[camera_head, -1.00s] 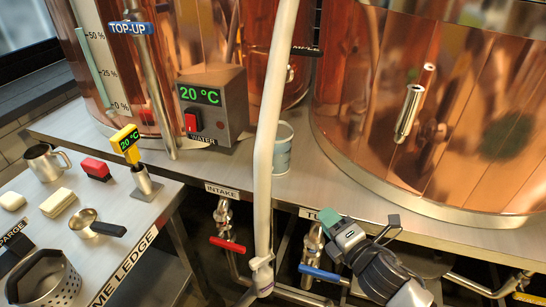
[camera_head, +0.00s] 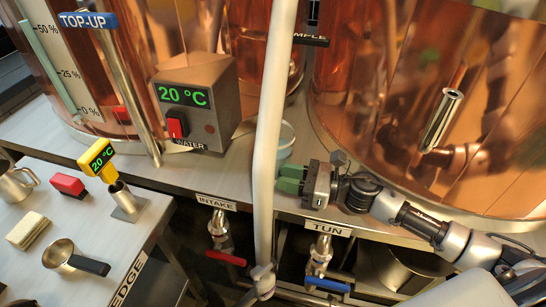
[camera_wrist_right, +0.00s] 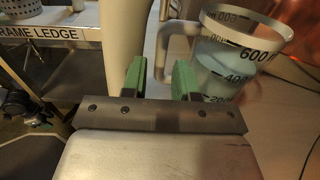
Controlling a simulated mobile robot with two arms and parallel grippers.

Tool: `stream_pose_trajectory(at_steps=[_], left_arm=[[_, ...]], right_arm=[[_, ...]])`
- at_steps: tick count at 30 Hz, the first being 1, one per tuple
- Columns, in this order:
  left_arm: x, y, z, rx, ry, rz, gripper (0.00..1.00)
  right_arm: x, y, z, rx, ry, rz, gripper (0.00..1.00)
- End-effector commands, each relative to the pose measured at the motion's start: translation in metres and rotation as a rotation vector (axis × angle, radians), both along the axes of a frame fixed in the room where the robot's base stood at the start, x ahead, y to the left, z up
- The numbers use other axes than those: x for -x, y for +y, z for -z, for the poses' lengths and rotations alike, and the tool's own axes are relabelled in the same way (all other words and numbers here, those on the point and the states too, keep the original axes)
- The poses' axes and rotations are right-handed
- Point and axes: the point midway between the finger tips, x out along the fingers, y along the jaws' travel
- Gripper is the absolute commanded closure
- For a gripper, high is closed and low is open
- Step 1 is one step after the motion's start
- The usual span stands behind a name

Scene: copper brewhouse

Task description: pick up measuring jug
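The measuring jug (camera_head: 285,146) stands on the metal deck between the copper vessels, partly hidden by the pale upright pipe in the head view. In the right wrist view the jug (camera_wrist_right: 238,62) is clear-walled with dark volume marks, pale blue inside, and its handle (camera_wrist_right: 164,50) faces left. My right gripper (camera_head: 290,179) is at the jug's near side. In the wrist view its green fingers (camera_wrist_right: 160,76) are apart, with the handle showing in the gap between them. I see no clear contact with the handle. My left gripper is not in view.
The pale upright pipe (camera_head: 268,130) stands close to the left of my right gripper. The control box (camera_head: 199,105) is at left on the deck. The large copper vessel (camera_head: 430,110) rises at right. The frame ledge (camera_head: 110,225) at left holds several items.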

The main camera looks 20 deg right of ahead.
Motion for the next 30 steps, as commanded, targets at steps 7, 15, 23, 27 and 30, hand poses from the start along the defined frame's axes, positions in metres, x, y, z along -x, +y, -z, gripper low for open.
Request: stream_pose_trajectory(at_steps=[7, 15, 23, 27, 30], left_arm=[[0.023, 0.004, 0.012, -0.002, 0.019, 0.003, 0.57], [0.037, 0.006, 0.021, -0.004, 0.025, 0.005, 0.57], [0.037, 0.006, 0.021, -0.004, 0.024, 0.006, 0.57], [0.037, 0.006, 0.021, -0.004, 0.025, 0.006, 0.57], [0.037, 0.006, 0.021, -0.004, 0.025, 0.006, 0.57]], right_arm=[[-0.019, 0.024, -0.005, -0.003, -0.001, -0.001, 0.71], [-0.031, 0.042, -0.002, -0.001, 0.002, 0.001, 0.71], [-0.031, 0.042, -0.002, -0.001, 0.002, 0.001, 0.84], [-0.031, 0.042, -0.002, -0.002, 0.002, 0.001, 1.0], [-0.031, 0.042, -0.002, -0.002, 0.002, 0.001, 1.0]])
